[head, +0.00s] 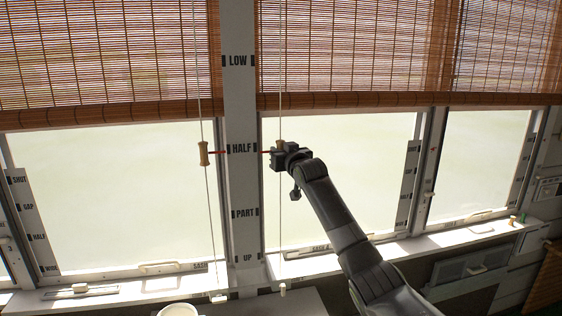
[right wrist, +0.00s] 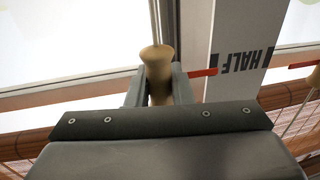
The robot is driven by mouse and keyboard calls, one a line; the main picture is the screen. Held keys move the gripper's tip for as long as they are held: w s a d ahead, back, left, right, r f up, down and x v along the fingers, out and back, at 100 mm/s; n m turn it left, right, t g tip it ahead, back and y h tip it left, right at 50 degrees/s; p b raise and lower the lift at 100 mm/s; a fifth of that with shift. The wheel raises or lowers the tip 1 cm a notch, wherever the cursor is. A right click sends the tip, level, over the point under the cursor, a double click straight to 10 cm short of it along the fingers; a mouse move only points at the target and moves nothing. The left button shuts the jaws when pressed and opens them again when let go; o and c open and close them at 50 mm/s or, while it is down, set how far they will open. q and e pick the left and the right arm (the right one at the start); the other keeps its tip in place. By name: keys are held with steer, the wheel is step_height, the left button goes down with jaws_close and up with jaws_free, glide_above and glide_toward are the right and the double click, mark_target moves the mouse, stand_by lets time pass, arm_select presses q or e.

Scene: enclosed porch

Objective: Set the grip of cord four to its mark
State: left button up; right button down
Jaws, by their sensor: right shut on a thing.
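Two pull cords hang beside the centre post (head: 241,190), which is marked LOW, HALF, PART and UP. The right cord's wooden grip (head: 280,143) is mostly hidden by my right gripper (head: 279,157), which is shut on it. The right wrist view shows that grip (right wrist: 157,62) between the fingers, with its red pointer (right wrist: 201,72) reaching the post close to the HALF bar. The left cord's wooden grip (head: 203,153) hangs free, its red pointer also near HALF. I see no cord number. My left gripper is out of view.
Slatted blinds (head: 110,50) cover the upper windows, with lower edges just above HALF height. The white sill (head: 120,288) below carries handles and small fittings. A white round container (head: 178,310) stands at the bottom edge. Space before the post's lower part is clear.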

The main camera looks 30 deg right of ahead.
steer(key=shift+r, duration=0.55)
steer(key=c, duration=1.3)
jaws_free()
steer(key=shift+f, duration=0.1)
steer(key=shift+f, duration=0.1)
steer(key=shift+s, duration=0.45)
steer(key=s+a+b, duration=0.1)
steer(key=s+b, duration=0.6)
steer(key=s, duration=0.9)
steer(key=shift+s+a, duration=0.15)
steer(key=shift+s, duration=0.05)
